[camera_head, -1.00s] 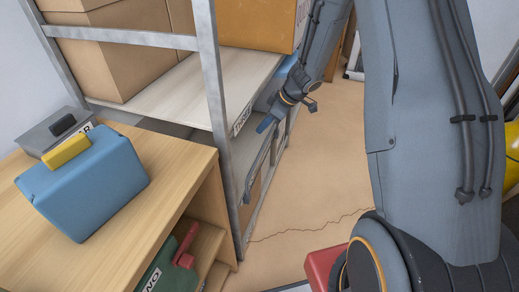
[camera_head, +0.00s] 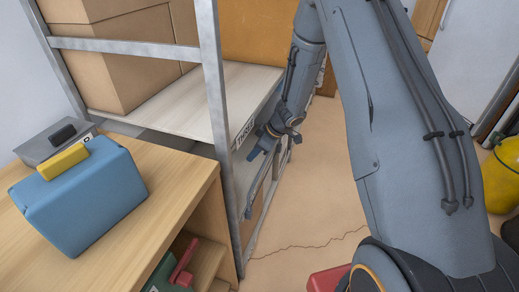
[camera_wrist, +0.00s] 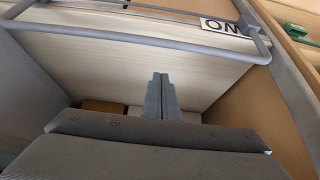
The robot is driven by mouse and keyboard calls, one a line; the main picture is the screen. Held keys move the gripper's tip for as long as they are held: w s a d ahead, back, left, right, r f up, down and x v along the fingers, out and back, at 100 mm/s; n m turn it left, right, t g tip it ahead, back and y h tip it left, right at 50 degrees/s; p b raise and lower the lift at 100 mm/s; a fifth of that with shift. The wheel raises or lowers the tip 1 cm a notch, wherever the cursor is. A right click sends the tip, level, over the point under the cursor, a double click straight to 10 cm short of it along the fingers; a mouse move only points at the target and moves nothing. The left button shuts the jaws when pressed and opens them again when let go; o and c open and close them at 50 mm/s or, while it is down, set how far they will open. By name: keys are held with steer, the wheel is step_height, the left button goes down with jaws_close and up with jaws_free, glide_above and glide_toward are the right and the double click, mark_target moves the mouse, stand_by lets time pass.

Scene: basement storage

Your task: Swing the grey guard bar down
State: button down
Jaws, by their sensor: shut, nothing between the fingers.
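The grey guard bar (camera_head: 261,180) runs along the open side of the metal shelf rack, below the shelf labelled THREE. In the wrist view the bar (camera_wrist: 130,31) crosses the top of the picture, in front of a pale shelf board and its upside-down label. My gripper (camera_head: 253,154) is beside the rack, just above the bar in the head view. In the wrist view its two fingers (camera_wrist: 161,84) are together and empty, and their tips appear apart from the bar. Contact elsewhere cannot be told. Part of the bar is hidden behind the gripper in the head view.
The rack's upright post (camera_head: 218,120) stands left of the bar. A wooden bench (camera_head: 160,190) with a blue case (camera_head: 82,195) is at the left. Cardboard boxes (camera_head: 125,60) fill the upper shelf. The floor (camera_head: 320,200) right of the rack is mostly clear.

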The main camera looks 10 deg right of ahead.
steer(key=shift+s+d+f, duration=0.25)
steer(key=shift+s+d, duration=0.25)
steer(key=shift+d, duration=0.3)
steer(key=shift+s+d+f, duration=0.25)
steer(key=shift+s+d, duration=0.25)
steer(key=shift+d, duration=0.3)
steer(key=shift+d, duration=0.15)
